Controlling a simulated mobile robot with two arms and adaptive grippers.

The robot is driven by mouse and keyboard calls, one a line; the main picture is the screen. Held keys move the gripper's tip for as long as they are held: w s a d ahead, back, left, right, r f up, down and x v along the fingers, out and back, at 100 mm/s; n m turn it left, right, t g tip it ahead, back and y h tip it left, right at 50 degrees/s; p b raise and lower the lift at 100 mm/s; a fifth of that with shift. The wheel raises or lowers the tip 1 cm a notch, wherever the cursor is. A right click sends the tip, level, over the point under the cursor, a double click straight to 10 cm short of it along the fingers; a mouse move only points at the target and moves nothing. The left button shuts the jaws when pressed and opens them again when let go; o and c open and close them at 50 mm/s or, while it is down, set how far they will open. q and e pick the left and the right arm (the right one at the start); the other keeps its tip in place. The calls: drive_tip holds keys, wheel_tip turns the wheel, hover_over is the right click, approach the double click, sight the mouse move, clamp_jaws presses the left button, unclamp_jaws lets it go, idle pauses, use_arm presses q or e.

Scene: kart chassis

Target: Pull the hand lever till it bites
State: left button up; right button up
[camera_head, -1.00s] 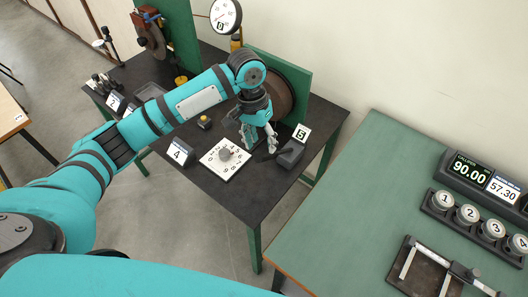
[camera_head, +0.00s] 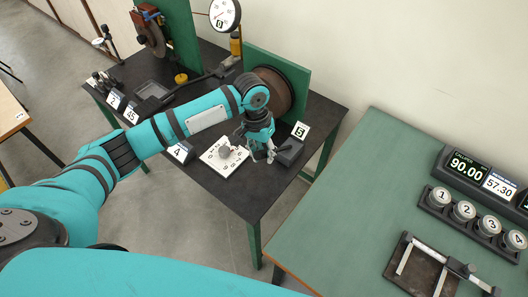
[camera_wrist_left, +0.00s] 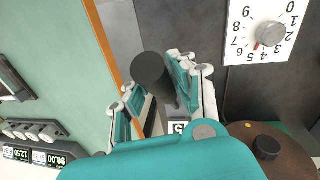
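A dark cylindrical grip, apparently the hand lever (camera_wrist_left: 153,72), stands between the fingers of my left gripper (camera_wrist_left: 155,78) in the left wrist view. The fingers are spread on either side of it; I cannot tell whether they touch it. In the head view my left gripper (camera_head: 261,153) is low over the black table, beside the dark block (camera_head: 289,151) with label 5 (camera_head: 300,131). The gripper hides the lever there. My right gripper is not in view.
A white dial plate (camera_head: 222,158) with a knob lies left of the gripper. A brown drum (camera_head: 273,92) on a green panel (camera_head: 297,83) stands behind it. The green table (camera_head: 350,190) is at the right.

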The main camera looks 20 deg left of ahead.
use_arm(q)
clamp_jaws()
drive_tip(key=shift+w+d+r+p, duration=0.15)
drive_tip(key=shift+w+r+p, duration=0.15)
drive_tip(key=shift+r+p, duration=0.35)
drive_tip(key=shift+w+d+r+g+p, duration=0.1)
drive_tip(key=shift+w+r+g+p, duration=0.1)
drive_tip(key=shift+g+p, duration=0.2)
drive_tip(key=shift+w+y, duration=0.25)
drive_tip(key=shift+y, duration=0.05)
drive_tip(key=o, duration=0.8)
unclamp_jaws()
